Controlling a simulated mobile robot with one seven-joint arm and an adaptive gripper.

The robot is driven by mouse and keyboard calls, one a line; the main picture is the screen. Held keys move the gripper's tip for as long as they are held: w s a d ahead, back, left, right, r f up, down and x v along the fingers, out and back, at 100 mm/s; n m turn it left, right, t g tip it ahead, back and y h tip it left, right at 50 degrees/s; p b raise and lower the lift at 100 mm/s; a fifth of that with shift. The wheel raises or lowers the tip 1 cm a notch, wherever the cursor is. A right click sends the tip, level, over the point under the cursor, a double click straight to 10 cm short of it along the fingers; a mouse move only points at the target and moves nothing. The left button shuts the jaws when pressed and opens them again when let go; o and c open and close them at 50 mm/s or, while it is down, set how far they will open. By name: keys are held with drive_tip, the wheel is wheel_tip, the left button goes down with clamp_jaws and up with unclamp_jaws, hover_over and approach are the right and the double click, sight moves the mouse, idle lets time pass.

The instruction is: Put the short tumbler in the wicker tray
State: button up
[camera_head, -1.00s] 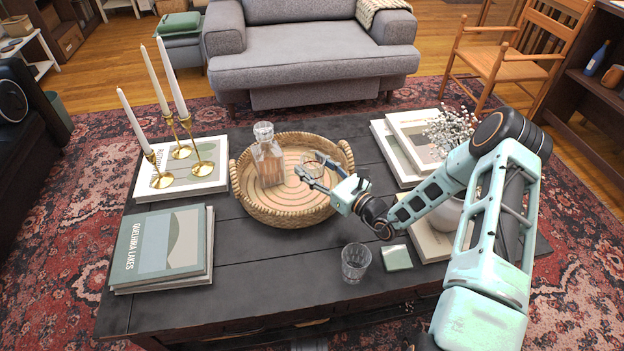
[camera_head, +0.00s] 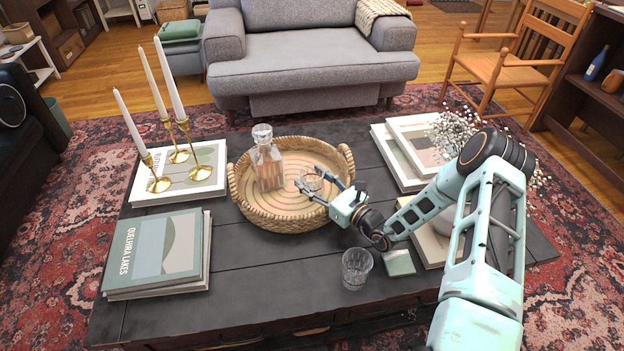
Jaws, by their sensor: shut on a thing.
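The wicker tray (camera_head: 285,223) is round with two handles and sits in the middle of the dark coffee table. My gripper (camera_head: 311,184) reaches over its right part and is shut on a short glass tumbler (camera_head: 312,181). The tumbler is inside the tray's rim in the picture; I cannot tell whether its base touches the tray floor. A glass decanter (camera_head: 267,163) with amber liquid stands in the tray's left part. Another clear tumbler (camera_head: 356,268) stands upright on the table in front of the tray, at the right.
Books (camera_head: 157,250) lie at the table's left, with brass candlesticks (camera_head: 180,158) on more books behind. Books (camera_head: 410,150) and a vase of white flowers are at the right, partly behind my arm. A green coaster (camera_head: 399,262) lies beside the front tumbler.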

drive_tip(key=shift+f, duration=0.3)
drive_tip(key=o, duration=0.9)
drive_tip(key=shift+s, duration=0.1)
drive_tip(key=o, duration=0.4)
drive_tip(key=shift+f, duration=0.15)
drive_tip(key=shift+o, duration=0.2)
drive_tip(key=shift+f, duration=0.1)
drive_tip(key=shift+s, duration=0.1)
drive_tip(key=shift+r+p, duration=0.4)
drive_tip(key=shift+r, duration=0.15)
drive_tip(key=v, duration=0.4)
drive_tip(key=p+v, duration=0.1)
drive_tip(key=v, duration=0.3)
drive_tip(key=p+v, duration=0.1)
drive_tip(key=v, duration=0.2)
drive_tip(key=shift+s+d+r, duration=0.2)
drive_tip(key=shift+d+r, duration=0.1)
drive_tip(key=shift+d, duration=0.05)
